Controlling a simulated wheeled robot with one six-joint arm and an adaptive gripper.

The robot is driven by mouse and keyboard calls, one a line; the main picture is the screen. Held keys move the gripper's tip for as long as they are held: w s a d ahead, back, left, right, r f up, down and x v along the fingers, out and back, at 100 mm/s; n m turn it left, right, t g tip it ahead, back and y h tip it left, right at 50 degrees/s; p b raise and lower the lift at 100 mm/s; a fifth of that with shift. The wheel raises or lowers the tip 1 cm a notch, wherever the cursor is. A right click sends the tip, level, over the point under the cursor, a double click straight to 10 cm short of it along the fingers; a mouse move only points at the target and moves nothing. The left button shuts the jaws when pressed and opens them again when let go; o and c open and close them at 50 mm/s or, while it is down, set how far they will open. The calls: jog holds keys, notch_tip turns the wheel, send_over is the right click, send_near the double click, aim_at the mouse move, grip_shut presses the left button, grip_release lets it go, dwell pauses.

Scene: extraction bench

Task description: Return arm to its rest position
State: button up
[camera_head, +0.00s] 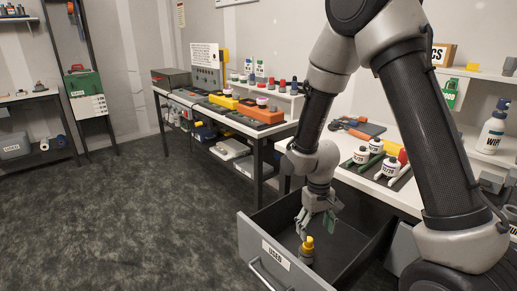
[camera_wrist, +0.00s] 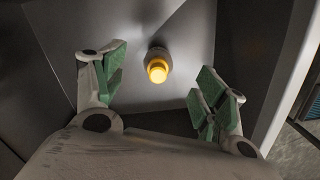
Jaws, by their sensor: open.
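My gripper (camera_head: 319,222) hangs down from my arm over an open drawer labelled "USED" (camera_head: 346,222). In the wrist view my gripper (camera_wrist: 157,88) is open, its green-padded fingers wide apart with nothing between them.
The drawer's front panel (camera_head: 250,250) and side walls stand around my gripper. A bench with white bottles (camera_head: 361,155) in a dark tray is behind it. Another bench (camera_head: 255,132) holds orange and yellow holders. The dark floor (camera_head: 120,220) at left is clear.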

jog(key=s+d+r+t, duration=0.1)
jog(key=s+d+r, duration=0.3)
jog(key=r, duration=0.6)
jog(key=s+d+r+m+t, duration=0.1)
jog(key=s+d+r, duration=0.4)
jog(key=r, duration=0.5)
jog(key=s+d+r+m+t, duration=0.1)
jog(key=s+d+r+t, duration=0.2)
jog(key=s+d+r, duration=0.2)
jog(key=s+v, duration=0.1)
jog(key=v, duration=0.5)
jog(key=shift+d, duration=0.15)
jog(key=shift+c, duration=0.3)
